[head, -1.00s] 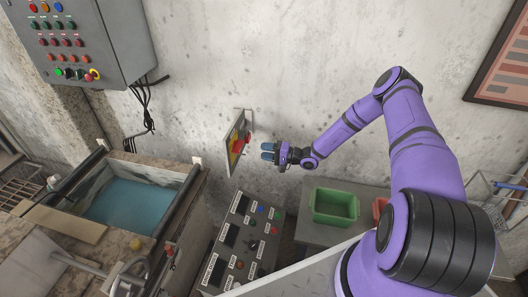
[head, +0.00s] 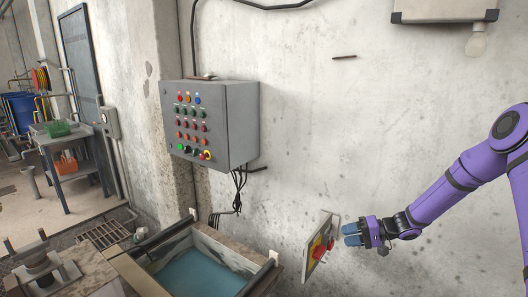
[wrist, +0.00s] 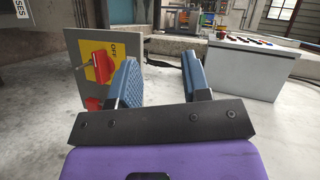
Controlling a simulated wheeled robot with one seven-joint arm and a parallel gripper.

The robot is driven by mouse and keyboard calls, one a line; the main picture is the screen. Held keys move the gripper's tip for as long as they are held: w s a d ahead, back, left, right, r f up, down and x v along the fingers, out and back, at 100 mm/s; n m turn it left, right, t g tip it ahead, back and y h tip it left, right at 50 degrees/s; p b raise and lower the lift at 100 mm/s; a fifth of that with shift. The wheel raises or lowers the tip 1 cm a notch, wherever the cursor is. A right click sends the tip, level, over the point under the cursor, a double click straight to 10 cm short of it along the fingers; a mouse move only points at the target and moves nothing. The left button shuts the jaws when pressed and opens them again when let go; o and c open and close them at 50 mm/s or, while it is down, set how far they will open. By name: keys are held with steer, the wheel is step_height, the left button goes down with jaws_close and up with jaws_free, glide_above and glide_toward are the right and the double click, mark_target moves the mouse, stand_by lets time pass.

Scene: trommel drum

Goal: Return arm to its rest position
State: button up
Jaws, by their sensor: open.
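My purple arm reaches in from the right in the head view. My gripper (head: 352,234) is open and empty, with blue finger pads, beside a small wall-mounted switch panel (head: 313,254) with a red handle on a yellow plate. In the wrist view the two blue fingers (wrist: 160,82) stand apart with nothing between them. The red rotary handle (wrist: 101,66) and its yellow plate marked OFF (wrist: 117,52) show just left of the left finger. I cannot tell whether the finger touches the handle.
A grey control box (head: 212,122) with several coloured buttons hangs on the wall, with cables below it. A basin of blue water (head: 195,272) lies at the lower left. A lamp fixture (head: 445,10) is at the top right.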

steer(key=s+a+r+n+g+h, duration=0.1)
steer(key=s+r+h, duration=0.3)
steer(key=s+r, duration=0.6)
steer(key=s+a+r+n+g+h, duration=0.2)
steer(key=s+r+h, duration=0.3)
steer(key=r, duration=1)
steer(key=s+d+r+t+h, duration=0.1)
steer(key=s+r+t, duration=0.1)
steer(key=s, duration=0.6)
steer(key=s+d+r+m+t+h, duration=0.1)
steer(key=s+d+r+h, duration=0.1)
steer(key=s+r, duration=0.3)
steer(key=s+d+r+m+t+h, duration=0.1)
steer(key=s+d+r+t+h, duration=0.1)
steer(key=s, duration=0.9)
steer(key=shift+r+t, duration=0.3)
steer(key=shift+r, duration=0.5)
